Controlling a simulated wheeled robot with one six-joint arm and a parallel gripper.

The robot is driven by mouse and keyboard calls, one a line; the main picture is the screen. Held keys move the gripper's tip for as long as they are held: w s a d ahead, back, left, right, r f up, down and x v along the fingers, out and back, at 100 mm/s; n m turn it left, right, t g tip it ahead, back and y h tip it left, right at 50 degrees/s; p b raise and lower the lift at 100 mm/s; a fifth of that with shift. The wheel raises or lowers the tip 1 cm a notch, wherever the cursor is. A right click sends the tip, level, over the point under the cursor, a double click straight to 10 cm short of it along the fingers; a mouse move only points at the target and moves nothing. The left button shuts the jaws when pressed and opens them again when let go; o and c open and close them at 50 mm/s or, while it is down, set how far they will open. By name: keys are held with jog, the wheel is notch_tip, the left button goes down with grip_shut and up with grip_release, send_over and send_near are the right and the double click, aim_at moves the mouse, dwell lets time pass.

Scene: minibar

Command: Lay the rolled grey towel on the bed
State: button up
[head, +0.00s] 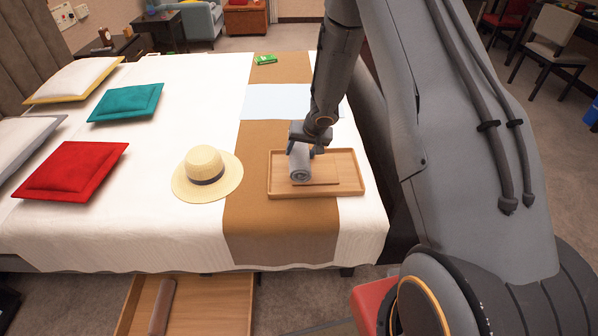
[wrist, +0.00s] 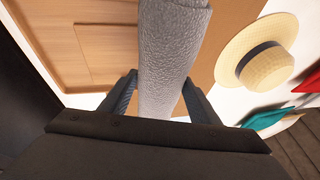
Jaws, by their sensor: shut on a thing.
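The rolled grey towel (head: 300,166) is at my gripper (head: 306,148), over the left part of a wooden tray (head: 350,190) on the bed (head: 140,220). In the wrist view the towel (wrist: 172,50) stands between the two fingers of my gripper (wrist: 155,95), which are shut on it. I cannot tell whether the towel touches the tray. The tray (wrist: 60,30) also shows behind the towel in the wrist view, and nothing else is seen in it.
A straw hat (head: 207,174) lies left of the tray on the bed. Red (head: 70,172) and teal (head: 126,102) cushions lie farther left. A green packet (head: 266,59) lies at the far end of the brown runner (head: 280,235). An open drawer (head: 205,305) with a brown roll is below the bed's front edge.

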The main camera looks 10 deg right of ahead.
notch_tip(320, 180, down, 8)
jog(key=shift+r+b, duration=0.25)
jog(key=shift+b, duration=0.65)
jog(key=shift+f, duration=0.4)
jog(key=shift+f+b, duration=0.2)
jog(key=shift+b, duration=0.1)
jog(key=o, duration=1.2)
